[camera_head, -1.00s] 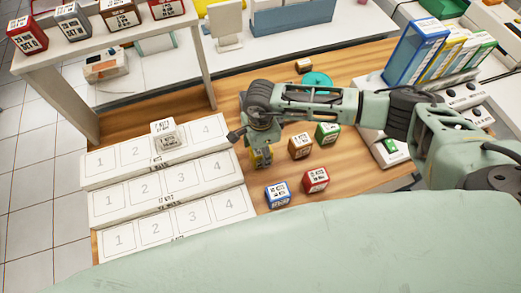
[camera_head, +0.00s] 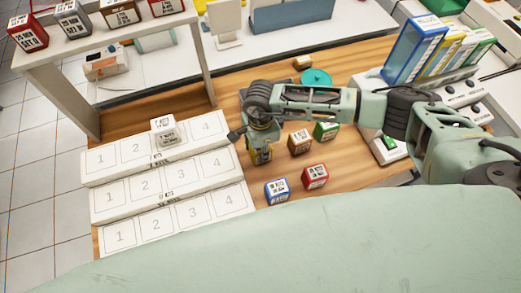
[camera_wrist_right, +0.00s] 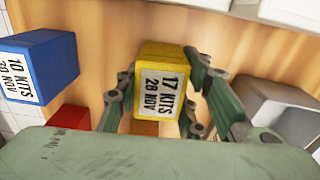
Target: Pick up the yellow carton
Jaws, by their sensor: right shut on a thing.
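The yellow carton (camera_wrist_right: 161,88) is between the two fingers of my right gripper (camera_wrist_right: 160,105) in the right wrist view, its label reading "17 KITS 28 NOV". In the head view my right gripper (camera_head: 260,150) points down over the wooden table, and only a small part of the yellow carton (camera_head: 264,157) shows below it. The fingers are shut on the carton's sides. I cannot tell whether the carton touches the table. My left gripper is not in view.
Brown (camera_head: 299,142), green (camera_head: 325,131), blue (camera_head: 277,191) and red (camera_head: 315,177) cartons stand close by on the table. A stepped white rack (camera_head: 107,191) with numbered slots is to the left and bears a white carton (camera_head: 163,133). A teal disc (camera_head: 316,77) lies behind.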

